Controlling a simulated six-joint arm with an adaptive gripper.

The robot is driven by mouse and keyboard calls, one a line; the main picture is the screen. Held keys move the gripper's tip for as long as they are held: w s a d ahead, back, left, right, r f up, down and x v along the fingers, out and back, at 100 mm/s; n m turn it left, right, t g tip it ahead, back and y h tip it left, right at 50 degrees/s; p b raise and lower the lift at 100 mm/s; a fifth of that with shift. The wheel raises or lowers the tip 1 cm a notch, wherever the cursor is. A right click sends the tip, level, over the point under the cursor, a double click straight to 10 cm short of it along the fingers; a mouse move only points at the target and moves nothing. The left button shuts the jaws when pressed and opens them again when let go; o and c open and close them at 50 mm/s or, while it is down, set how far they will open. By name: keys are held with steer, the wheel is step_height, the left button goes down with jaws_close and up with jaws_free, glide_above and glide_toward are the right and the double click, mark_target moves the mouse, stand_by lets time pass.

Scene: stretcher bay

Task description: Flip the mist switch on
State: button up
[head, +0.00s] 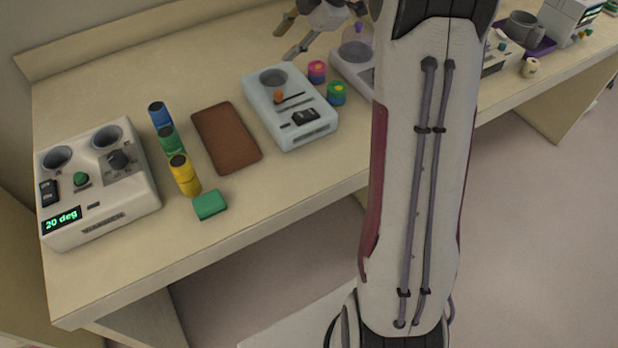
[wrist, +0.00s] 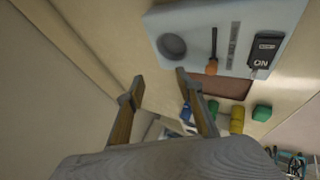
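My gripper (head: 286,43) is open and empty above the back of the bench, behind the pale device; it also shows in the wrist view (wrist: 158,85) with its two fingers apart. The pale device (head: 309,134) has a round well, an orange-tipped lever (head: 279,96) and a black switch (head: 305,117). In the wrist view this switch (wrist: 265,50) carries the word ON at one end; which way it is tipped I cannot tell. I cannot read a mist label on any device. Another pale device (head: 339,66) with a purple-topped part stands beside it, partly hidden by my arm.
A white console (head: 102,215) reading 20 deg stands at the left. Blue (head: 159,115), green (head: 171,141) and yellow (head: 185,176) cylinders, a brown pad (head: 227,138) and a green block (head: 210,205) lie between. Pink (head: 317,71) and green (head: 337,93) pieces sit right of the pale device.

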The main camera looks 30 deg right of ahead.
steer(key=shift+w+d+r+m+t+h, duration=1.95)
steer(key=shift+d+r+m+t+h, duration=1.3)
steer(key=shift+r, duration=2.15)
steer(key=s+d+m+g+h, duration=0.2)
steer(key=s+m+g+h, duration=0.2)
steer(key=s+m, duration=0.65)
steer(key=s+a+f+g+y, duration=0.1)
steer(key=s+a+f+g, duration=0.2)
steer(key=s, duration=0.4)
steer(key=s+a+f+m+y, duration=0.1)
steer(key=s+a+f, duration=0.1)
steer(key=s+a, duration=0.4)
steer(key=s+a+f+g+y, duration=0.1)
steer(key=s+a+f+g, duration=0.2)
steer(key=s, duration=0.5)
steer(key=s+a+t+y, duration=0.2)
steer(key=s+a+y, duration=0.1)
steer(key=s+a, duration=0.7)
steer(key=shift+a, duration=1.35)
